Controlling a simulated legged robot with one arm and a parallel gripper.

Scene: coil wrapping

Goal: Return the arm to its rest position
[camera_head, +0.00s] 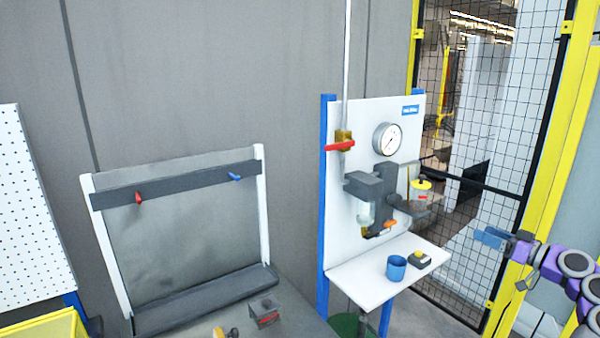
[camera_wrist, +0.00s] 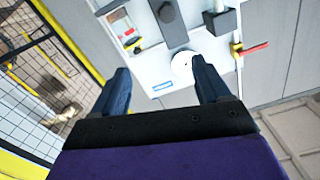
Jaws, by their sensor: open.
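My gripper (camera_head: 490,237) is at the right of the head view, held in the air in front of the yellow-framed mesh fence and to the right of the white panel stand. Its blue fingers show apart in the wrist view (camera_wrist: 160,82), with nothing between them. My purple and grey arm reaches in from the right edge of the head view. In the wrist view the panel appears upside down beyond the fingers, apart from them.
The white panel (camera_head: 350,215) carries a gauge (camera_head: 387,139), a red-handled valve (camera_head: 340,146) and a shelf (camera_head: 360,283) with a blue cup (camera_head: 396,267). Mesh fence (camera_head: 475,130) stands behind my gripper. A grey rack (camera_head: 185,235) stands at left.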

